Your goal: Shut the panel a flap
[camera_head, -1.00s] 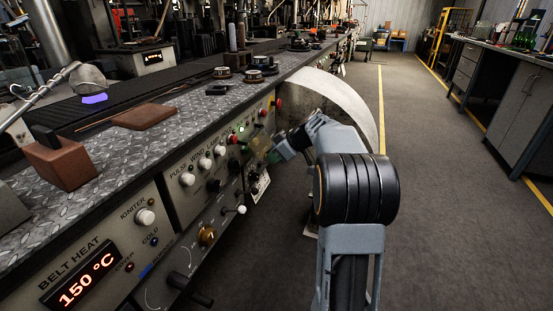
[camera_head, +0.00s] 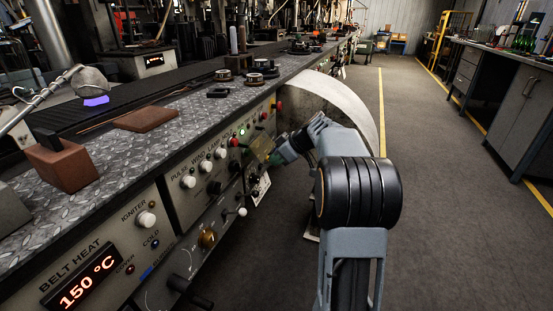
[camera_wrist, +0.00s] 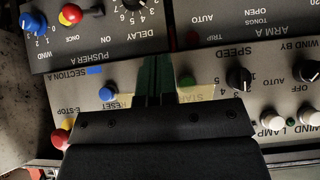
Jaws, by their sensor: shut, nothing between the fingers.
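The flap looks like a clear yellowish cover (camera_head: 262,147) on the front panel, ahead of my gripper (camera_head: 273,157). In the wrist view, a pale yellow strip of the flap (camera_wrist: 197,94) shows beside my gripper (camera_wrist: 156,68), over the START label. My gripper's dark green fingers are together and empty, in front of the panel. My gripper hides the middle of the flap. I cannot tell whether the fingers touch it, or its exact angle.
In the wrist view, a blue RESET button (camera_wrist: 106,94), a red E-STOP button (camera_wrist: 60,138) and a SPEED knob (camera_wrist: 239,78) are close by. White knobs (camera_head: 188,181) line the panel in the head view. The floor (camera_head: 450,200) to the right is clear.

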